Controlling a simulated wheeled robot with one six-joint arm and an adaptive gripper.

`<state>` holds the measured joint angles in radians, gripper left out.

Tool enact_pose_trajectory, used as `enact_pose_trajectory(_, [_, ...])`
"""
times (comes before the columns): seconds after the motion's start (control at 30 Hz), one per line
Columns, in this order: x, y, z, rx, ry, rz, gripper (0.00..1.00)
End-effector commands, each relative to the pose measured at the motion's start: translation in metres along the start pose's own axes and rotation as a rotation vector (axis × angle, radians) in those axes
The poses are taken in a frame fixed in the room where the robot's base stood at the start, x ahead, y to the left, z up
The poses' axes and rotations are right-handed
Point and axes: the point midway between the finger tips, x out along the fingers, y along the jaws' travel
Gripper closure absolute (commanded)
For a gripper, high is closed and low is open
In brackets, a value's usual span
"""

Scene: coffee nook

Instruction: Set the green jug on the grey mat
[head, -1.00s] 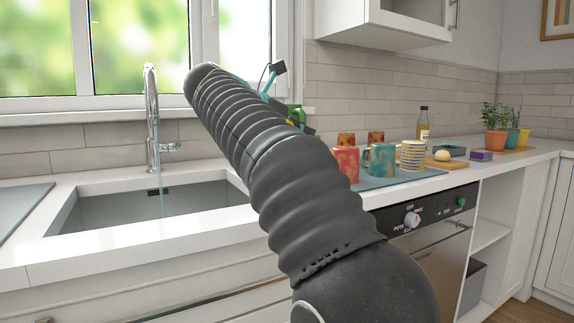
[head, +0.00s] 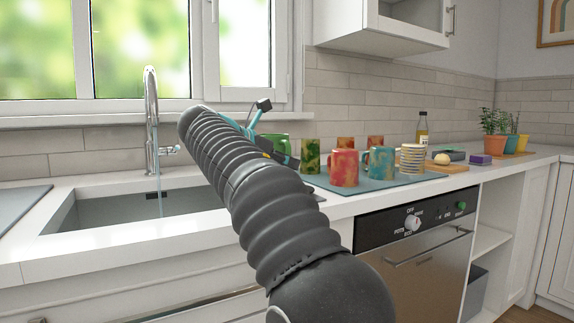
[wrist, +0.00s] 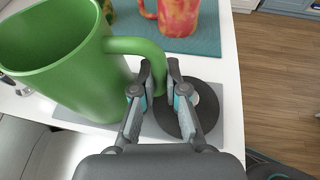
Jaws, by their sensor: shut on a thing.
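The green jug (wrist: 70,65) fills the left of the wrist view, open top towards the camera. In the head view a little of the jug (head: 276,142) shows behind my arm. My gripper (wrist: 160,72) is shut on the jug's handle. The grey mat (wrist: 232,118) lies on the counter below my gripper and partly under the jug in the picture. The jug hides part of the mat. I cannot tell whether the jug's base touches it.
A dark round disc (wrist: 212,105) with a pale centre lies on the grey mat, beside the jug. A teal mat (head: 375,184) holds several mugs, including a red one (head: 343,168) and a teal one (head: 380,162). The sink (head: 120,215) is at left.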

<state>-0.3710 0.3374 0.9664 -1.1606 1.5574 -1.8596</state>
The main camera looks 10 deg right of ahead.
Motion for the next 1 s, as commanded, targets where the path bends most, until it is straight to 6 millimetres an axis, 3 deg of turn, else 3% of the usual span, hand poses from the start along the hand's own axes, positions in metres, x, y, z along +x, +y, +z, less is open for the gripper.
enact_pose_trajectory(0.17, [0.001, 0.000, -0.002, 0.002, -0.001, 0.000, 1.00])
enact_pose_trajectory(0.2, [0.001, 0.000, -0.002, 0.001, 0.000, 0.000, 0.81])
enact_pose_trajectory(0.27, [0.001, 0.000, -0.002, 0.001, 0.000, 0.000, 0.66])
enact_pose_trajectory(0.3, [0.001, 0.000, -0.002, 0.001, 0.000, 0.000, 0.63])
enact_pose_trajectory(0.67, [0.000, 0.000, 0.001, 0.000, 0.000, 0.000, 0.63])
enact_pose_trajectory(1.0, [-0.061, 0.001, 0.003, -0.001, 0.000, 0.004, 0.63])
